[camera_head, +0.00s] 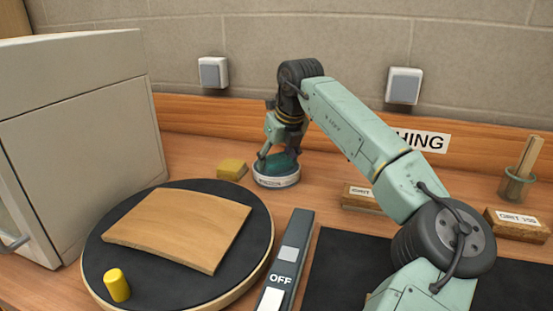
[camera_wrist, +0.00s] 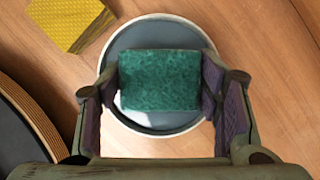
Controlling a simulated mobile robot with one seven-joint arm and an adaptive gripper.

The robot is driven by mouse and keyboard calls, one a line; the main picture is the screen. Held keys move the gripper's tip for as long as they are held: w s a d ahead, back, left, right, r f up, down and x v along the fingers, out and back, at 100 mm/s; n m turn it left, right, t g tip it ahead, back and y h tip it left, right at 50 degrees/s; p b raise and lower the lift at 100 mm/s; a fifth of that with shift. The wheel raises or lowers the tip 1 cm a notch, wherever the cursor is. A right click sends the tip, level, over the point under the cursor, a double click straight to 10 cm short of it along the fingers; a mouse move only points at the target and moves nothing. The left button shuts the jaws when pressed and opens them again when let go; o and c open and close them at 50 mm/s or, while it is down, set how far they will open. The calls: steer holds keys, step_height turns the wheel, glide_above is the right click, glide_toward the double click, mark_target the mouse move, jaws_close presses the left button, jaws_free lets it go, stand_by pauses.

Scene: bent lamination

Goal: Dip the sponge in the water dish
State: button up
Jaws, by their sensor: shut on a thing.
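The sponge (camera_wrist: 160,82) is a teal, rough-faced block in the wrist view. My gripper (camera_wrist: 161,92) is shut on it, with one finger on its left end and one on its right. The water dish (camera_wrist: 120,47) is round with a pale rim, and the sponge lies over its middle in this view. In the head view, my gripper (camera_head: 279,157) points down at the dish (camera_head: 277,181) near the back of the bench. The sponge is low, at or within the rim; I cannot tell whether it touches the water.
A yellow block (camera_head: 232,169) lies just left of the dish. A round black turntable (camera_head: 100,238) bears a curved wooden sheet (camera_head: 185,230) and a yellow cylinder (camera_head: 117,285). A grit-labelled block (camera_head: 359,196) lies right of the dish. A beige cabinet (camera_head: 80,150) stands at left.

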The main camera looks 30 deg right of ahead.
steer(key=shift+r, duration=0.1)
steer(key=shift+r+p, duration=1.25)
steer(key=shift+r, duration=0.2)
step_height(320, 180, up, 5)
steer(key=p, duration=0.4)
